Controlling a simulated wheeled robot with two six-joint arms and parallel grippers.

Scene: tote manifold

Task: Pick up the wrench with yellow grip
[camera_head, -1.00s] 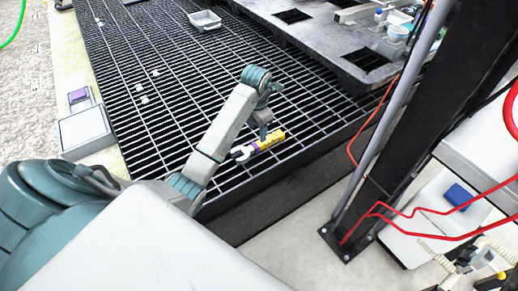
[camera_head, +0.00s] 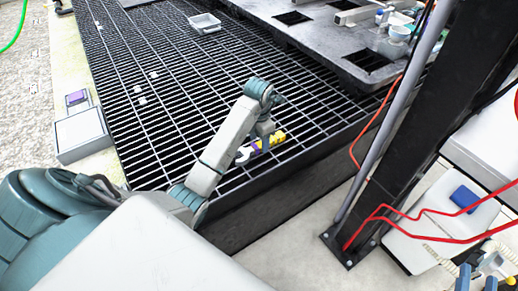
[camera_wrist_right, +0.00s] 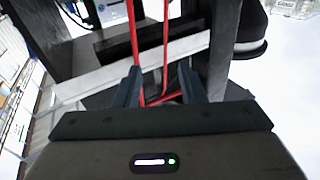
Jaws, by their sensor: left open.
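The wrench with yellow grip (camera_head: 278,138) lies on the dark metal grating in the head view. Its pale open jaw end points lower left, and a purple band shows between the jaw and the yellow part. My left gripper (camera_head: 264,144) is open and right at the wrench's middle, hiding part of the handle. I cannot tell whether its fingers touch the wrench. My right gripper (camera_wrist_right: 160,72) is open in the right wrist view, with no object held between its fingers; red cables show beyond them.
The grating (camera_head: 185,95) is largely clear around the wrench. A white tray (camera_head: 205,22) stands at its far side. A grey slab (camera_head: 335,45) with square holes is at the upper right. A dark post (camera_head: 425,110) and red cables (camera_head: 440,212) stand to the right.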

